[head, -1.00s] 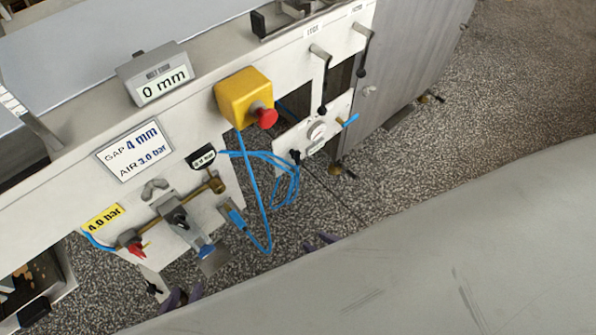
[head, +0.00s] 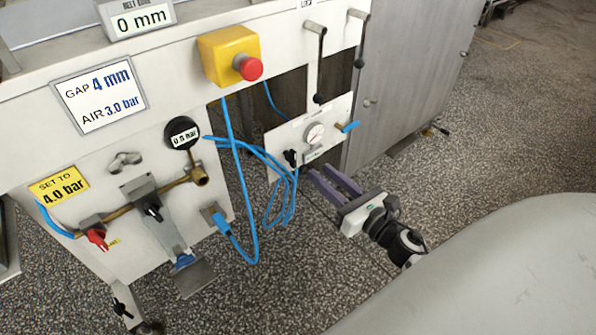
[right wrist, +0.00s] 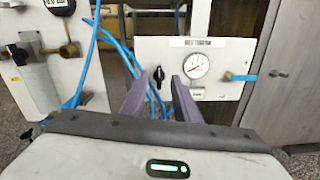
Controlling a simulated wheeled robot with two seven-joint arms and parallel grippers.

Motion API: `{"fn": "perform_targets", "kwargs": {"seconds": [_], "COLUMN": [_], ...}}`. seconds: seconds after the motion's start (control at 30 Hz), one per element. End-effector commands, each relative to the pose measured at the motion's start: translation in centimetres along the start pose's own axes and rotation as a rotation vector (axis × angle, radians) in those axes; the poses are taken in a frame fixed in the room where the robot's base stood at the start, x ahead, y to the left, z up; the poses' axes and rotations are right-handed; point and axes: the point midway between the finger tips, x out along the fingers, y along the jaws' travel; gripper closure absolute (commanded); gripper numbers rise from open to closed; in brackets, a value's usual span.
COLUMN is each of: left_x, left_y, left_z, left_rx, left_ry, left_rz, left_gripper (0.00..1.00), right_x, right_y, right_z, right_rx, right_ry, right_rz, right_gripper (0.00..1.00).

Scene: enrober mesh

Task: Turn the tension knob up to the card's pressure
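The tension knob (head: 290,157) is small and black, on the lower left of the white belt tension panel (head: 281,138). It also shows in the right wrist view (right wrist: 158,74), between the fingertips in the picture. A round dial gauge (head: 314,133) sits right of it; its reading is too small to tell. The card (head: 98,95) reads GAP 4 mm, AIR 3.0 bar. My right gripper (head: 320,169) is open and empty, its purple fingers pointing at the panel just below and right of the knob, apparently short of it. My left gripper is out of view.
A yellow box with a red button (head: 249,68) juts out above. Blue hoses (head: 258,160) loop left of the panel. A separate gauge (head: 182,134) reads 0.5 bar, near a yellow label (head: 58,187) saying SET TO 4.0 bar. Two black-tipped levers (head: 319,60) hang above the panel.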

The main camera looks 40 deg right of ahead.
Motion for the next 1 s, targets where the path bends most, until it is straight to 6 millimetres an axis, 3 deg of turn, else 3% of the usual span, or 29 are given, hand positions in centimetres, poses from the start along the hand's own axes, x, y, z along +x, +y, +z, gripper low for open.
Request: {"fn": "perform_targets", "kwargs": {"seconds": [0.1,0.23,0.7,1.0], "left_x": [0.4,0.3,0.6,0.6], "left_y": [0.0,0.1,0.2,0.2], "left_z": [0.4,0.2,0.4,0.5], "left_rx": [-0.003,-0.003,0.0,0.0], "left_ry": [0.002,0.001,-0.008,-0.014], "left_rz": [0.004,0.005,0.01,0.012], "left_gripper": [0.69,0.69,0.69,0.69], "right_x": [0.3,1.6,9.4,10.4], "right_y": [-0.3,-0.3,-0.1,0.0], "right_z": [-0.8,-0.7,-0.8,-0.8], "right_rx": [-0.123,-0.151,-0.145,-0.144], "right_ry": [0.005,0.005,0.006,0.008], "right_rz": [0.019,0.025,0.023,0.023], "right_gripper": [0.72,0.72,0.72,0.72]}}
